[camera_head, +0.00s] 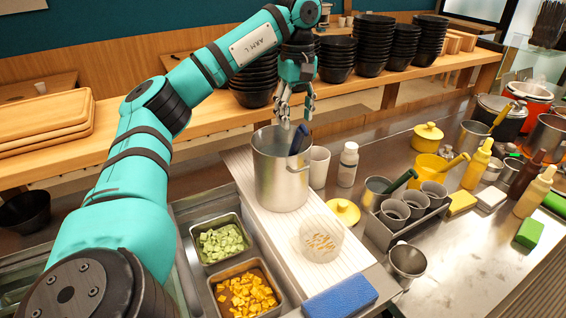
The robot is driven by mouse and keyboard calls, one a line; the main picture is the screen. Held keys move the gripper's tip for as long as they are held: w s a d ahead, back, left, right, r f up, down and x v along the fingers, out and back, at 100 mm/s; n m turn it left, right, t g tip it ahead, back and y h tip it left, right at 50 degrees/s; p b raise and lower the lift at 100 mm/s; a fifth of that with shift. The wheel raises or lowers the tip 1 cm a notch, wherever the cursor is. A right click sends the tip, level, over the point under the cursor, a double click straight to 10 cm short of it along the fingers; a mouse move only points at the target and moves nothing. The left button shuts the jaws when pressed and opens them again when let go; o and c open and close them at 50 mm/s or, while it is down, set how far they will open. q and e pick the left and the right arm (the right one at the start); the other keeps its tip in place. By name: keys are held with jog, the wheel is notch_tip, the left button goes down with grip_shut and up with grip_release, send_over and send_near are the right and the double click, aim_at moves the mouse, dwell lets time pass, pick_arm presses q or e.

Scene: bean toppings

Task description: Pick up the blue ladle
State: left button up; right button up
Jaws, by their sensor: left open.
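The blue ladle (298,140) stands in a tall metal pot (281,180), with its dark blue handle sticking up at the pot's right inner side. The rest of the ladle is hidden inside the pot. My left gripper (296,118) is open and empty, pointing down just above the handle. Its fingertips look close to the handle's top, but I cannot tell whether they touch it. My right gripper is not in view.
The pot stands on a white ribbed board (249,187). A white cup (319,167) and white bottle (347,164) stand close on its right. Trays of green (223,244) and orange cubes (246,295) lie in front. Stacked black bowls (374,45) line the shelf behind.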

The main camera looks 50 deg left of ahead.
aim_at(295, 143)
pick_arm(q)
jog(key=shift+w+a+f+p, duration=0.1)
jog(key=shift+f+p, duration=0.05)
jog(key=shift+f, duration=0.3)
jog(key=shift+w+a+f+p, duration=0.1)
jog(key=shift+f+p, duration=0.05)
jog(key=shift+f, duration=0.55)
jog(key=shift+s+d+f, duration=0.2)
jog(key=shift+s+d, duration=0.15)
notch_tip(295, 143, down, 5)
jog(key=shift+p, duration=0.95)
jog(key=shift+s+d, duration=0.1)
jog(key=shift+r, duration=0.1)
jog(key=shift+c, duration=0.9)
grip_shut()
